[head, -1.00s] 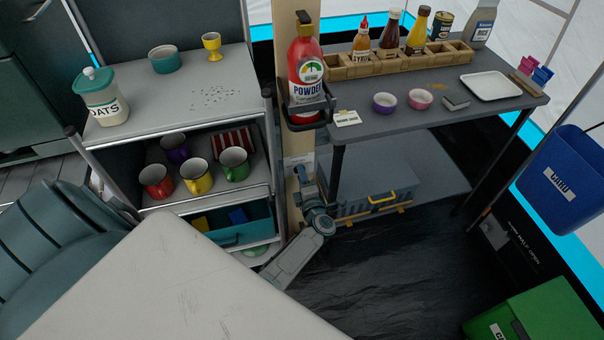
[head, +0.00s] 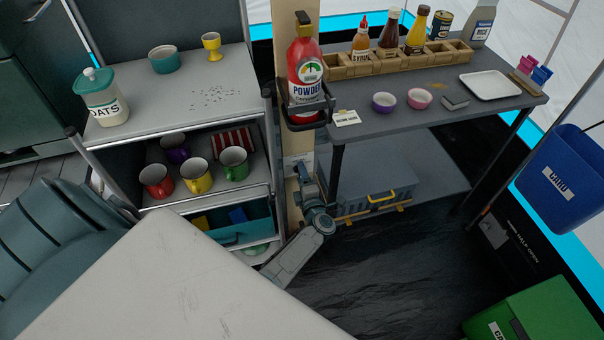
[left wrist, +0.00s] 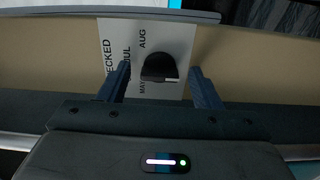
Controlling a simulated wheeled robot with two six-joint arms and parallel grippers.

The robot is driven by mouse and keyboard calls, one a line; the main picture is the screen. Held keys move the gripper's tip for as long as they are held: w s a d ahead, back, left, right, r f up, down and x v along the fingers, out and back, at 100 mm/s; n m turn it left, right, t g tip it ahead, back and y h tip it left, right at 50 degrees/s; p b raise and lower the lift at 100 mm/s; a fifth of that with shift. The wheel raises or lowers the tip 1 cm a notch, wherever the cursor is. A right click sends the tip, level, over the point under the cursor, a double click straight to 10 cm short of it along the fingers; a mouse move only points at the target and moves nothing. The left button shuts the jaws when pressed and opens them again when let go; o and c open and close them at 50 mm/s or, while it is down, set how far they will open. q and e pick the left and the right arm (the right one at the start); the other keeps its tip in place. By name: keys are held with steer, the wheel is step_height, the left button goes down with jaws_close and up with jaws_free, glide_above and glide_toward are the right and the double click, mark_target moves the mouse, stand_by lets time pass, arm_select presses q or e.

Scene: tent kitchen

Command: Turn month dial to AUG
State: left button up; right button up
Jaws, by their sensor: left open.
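The month dial is a black knob (left wrist: 158,66) on a white card (left wrist: 117,35) printed with words that include CHECKED, JUL, AUG and MAY, partly covered. A pale mark shows on the knob's lower right side; which month it points at I cannot tell. My left gripper (left wrist: 160,70) is open, with one dark blue finger on each side of the knob. Contact with the knob cannot be made out. In the head view my left gripper (head: 303,172) is at the wooden post, just below the card (head: 297,160), and hides the knob. My right gripper is not in view.
A red extinguisher (head: 305,72) hangs in a bracket on the post (head: 284,50) above my gripper. A shelf unit with mugs (head: 197,176) stands left, a grey table (head: 440,120) right. A pale tabletop (head: 170,290) fills the front.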

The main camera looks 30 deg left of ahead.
arm_select(q)
steer(key=b+v, duration=0.1)
steer(key=v, duration=1)
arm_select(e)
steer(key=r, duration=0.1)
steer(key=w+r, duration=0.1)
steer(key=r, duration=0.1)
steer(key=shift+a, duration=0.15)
